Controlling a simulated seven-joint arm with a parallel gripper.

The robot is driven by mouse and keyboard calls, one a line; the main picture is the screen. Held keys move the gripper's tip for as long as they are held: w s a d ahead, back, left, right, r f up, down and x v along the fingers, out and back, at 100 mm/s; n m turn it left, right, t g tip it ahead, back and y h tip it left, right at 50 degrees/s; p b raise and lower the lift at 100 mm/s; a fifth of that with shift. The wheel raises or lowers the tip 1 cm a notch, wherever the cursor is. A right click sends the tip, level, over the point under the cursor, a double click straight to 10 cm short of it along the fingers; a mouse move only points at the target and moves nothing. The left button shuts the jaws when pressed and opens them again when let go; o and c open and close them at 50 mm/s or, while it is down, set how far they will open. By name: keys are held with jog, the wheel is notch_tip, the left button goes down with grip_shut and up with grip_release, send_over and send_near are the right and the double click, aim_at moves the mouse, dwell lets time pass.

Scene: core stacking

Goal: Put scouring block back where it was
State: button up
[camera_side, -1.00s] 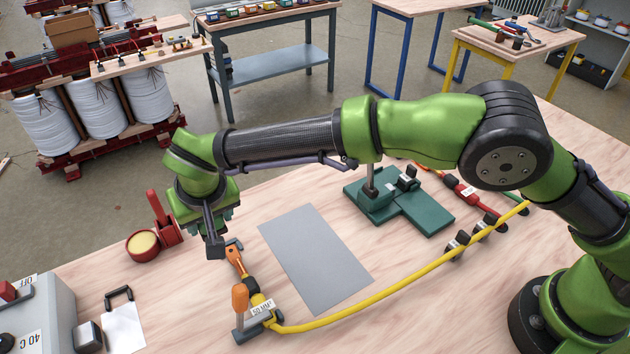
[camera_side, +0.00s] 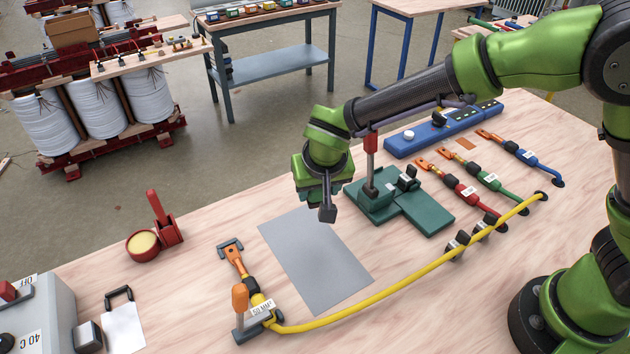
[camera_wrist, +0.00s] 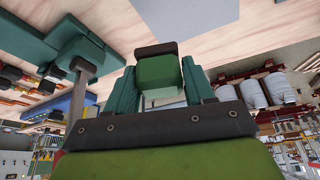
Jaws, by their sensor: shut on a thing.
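The scouring block (camera_wrist: 159,74), green with a dark grey end, sits between the two teal fingers of my gripper (camera_wrist: 160,88) in the wrist view. My gripper is shut on it. In the side view my gripper (camera_side: 323,192) hangs above the table, over the far right part of the grey sheet and left of the green fixture.
A grey sheet (camera_side: 315,265) lies mid-table. The green fixture (camera_side: 375,205) with its upright post stands close right of my gripper. A yellow cable (camera_side: 400,285) curves along the front to an orange-tipped end. A red pot (camera_side: 143,245) stands left. A small orange-brown patch (camera_side: 467,144) lies behind the cables.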

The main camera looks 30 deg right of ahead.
jog(key=s+d+f, duration=0.1)
jog(key=d, duration=0.1)
jog(key=shift+s+d+f+m, duration=0.3)
jog(key=shift+s+f, duration=0.1)
jog(key=shift+f, duration=0.25)
jog(key=w+a, duration=0.2)
jog(key=w, duration=0.3)
jog(key=w+a+f, duration=0.1)
jog(key=w+a, duration=0.1)
jog(key=w, duration=0.2)
jog(key=w+a, duration=0.3)
jog(key=w, duration=0.2)
jog(key=shift+w+f, duration=0.25)
jog(key=shift+w, duration=0.05)
jog(key=shift+s+f, duration=0.1)
jog(key=shift+f, duration=1.6)
jog(key=shift+f, duration=0.15)
jog(key=o, duration=1)
